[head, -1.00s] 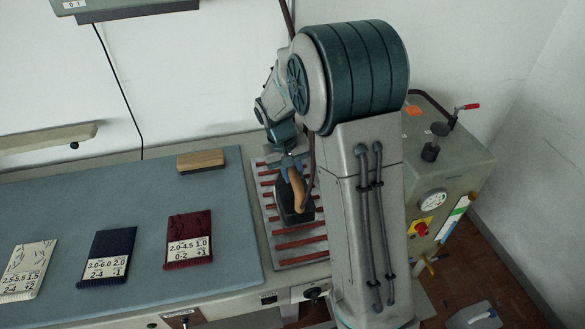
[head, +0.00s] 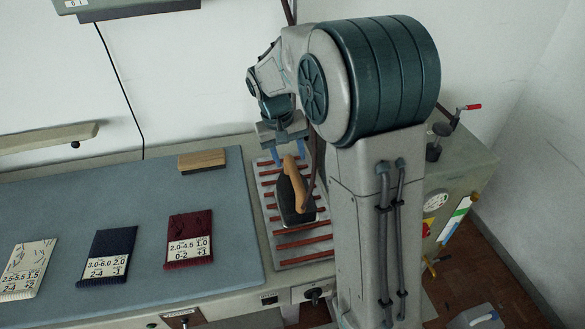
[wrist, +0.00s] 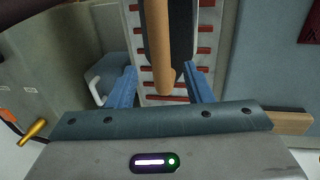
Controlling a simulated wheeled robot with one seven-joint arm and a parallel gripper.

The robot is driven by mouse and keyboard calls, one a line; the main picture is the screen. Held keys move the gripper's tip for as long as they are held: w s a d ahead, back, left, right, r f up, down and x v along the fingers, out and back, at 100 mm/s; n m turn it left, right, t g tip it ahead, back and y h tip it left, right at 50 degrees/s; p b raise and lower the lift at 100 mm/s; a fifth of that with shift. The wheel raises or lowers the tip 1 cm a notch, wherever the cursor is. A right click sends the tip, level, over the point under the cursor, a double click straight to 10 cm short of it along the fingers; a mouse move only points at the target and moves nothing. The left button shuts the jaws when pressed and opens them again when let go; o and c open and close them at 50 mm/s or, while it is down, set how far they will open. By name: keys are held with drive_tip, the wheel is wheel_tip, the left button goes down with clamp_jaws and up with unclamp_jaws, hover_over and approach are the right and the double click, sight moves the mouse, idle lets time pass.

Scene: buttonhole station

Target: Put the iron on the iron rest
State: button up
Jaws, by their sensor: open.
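The iron (head: 307,209), with a dark body and a tan wooden handle, sits on the iron rest (head: 300,262), a grey plate with red ribs at the right end of the table. My gripper (head: 290,157) is open and empty, above and behind the handle. In the wrist view my blue fingers (wrist: 160,88) stand apart on either side of the line of the iron's handle (wrist: 157,45), with gaps to it. The iron rest (wrist: 190,97) shows beneath. My arm hides part of the rest's right side in the head view.
A blue-grey mat (head: 120,195) covers the table to the left, with a wooden block (head: 202,160) and cream, navy and maroon knitted pieces (head: 189,240). A grey machine with a red-handled crank (head: 460,165) stands at right. A dark hose or cord runs by the iron.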

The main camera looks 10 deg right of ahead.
drive_tip(key=s+r+t+y, duration=0.1)
drive_tip(key=s+r+t, duration=0.1)
drive_tip(key=s+r, duration=0.8)
drive_tip(key=s+d+f+t+y, duration=0.1)
drive_tip(key=s+f, duration=0.4)
drive_tip(key=s, duration=0.8)
drive_tip(key=shift+d+f, duration=0.15)
drive_tip(key=shift+f, duration=0.05)
drive_tip(key=shift+s, duration=0.1)
drive_tip(key=shift+c, duration=0.9)
drive_tip(key=shift+s, duration=0.1)
drive_tip(key=shift+c, duration=0.2)
